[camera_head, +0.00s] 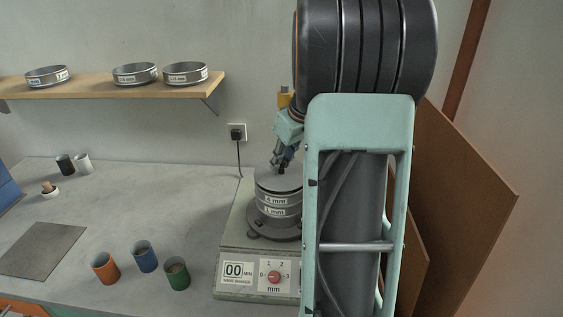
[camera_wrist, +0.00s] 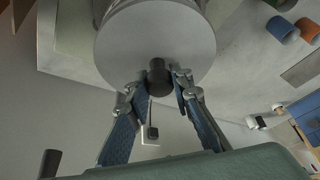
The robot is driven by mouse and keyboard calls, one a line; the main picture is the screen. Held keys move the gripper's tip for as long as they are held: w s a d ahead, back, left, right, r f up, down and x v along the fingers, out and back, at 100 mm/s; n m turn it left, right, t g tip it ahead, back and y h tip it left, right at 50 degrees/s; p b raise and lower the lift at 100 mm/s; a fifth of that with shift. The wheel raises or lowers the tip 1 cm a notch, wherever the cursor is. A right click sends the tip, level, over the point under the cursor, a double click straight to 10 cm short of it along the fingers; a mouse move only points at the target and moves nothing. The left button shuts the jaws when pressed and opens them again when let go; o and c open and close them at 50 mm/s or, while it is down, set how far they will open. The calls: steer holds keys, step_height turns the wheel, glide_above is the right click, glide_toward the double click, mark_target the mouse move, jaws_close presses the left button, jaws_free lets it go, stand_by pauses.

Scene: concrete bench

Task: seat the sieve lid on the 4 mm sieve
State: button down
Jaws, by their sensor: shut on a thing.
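The 4 mm sieve (camera_head: 275,200) is the upper labelled ring of a stack on the shaker, above the 1 mm sieve (camera_head: 273,212). The sieve lid (camera_head: 277,180), a flat grey disc, is at the top of the stack; I cannot tell whether a small gap is left under it. My gripper (camera_head: 281,168) points down over the lid. In the wrist view, my gripper (camera_wrist: 159,82) is shut on the dark knob of the lid (camera_wrist: 155,42). My arm hides the right side of the stack.
The shaker (camera_head: 240,257) carries a dial and a display. Orange (camera_head: 105,268), blue (camera_head: 145,256) and green (camera_head: 177,274) cups stand to its left. A grey mat (camera_head: 40,251) lies farther left. More sieves (camera_head: 134,73) sit on the wall shelf (camera_head: 110,87). Brown boards (camera_head: 455,200) lean at the right.

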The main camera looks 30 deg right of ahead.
steer(key=shift+f+b, duration=0.6)
steer(key=shift+b, duration=0.15)
stand_by(0.7)
steer(key=c, duration=1.6)
jaws_free()
steer(key=v, duration=1.2)
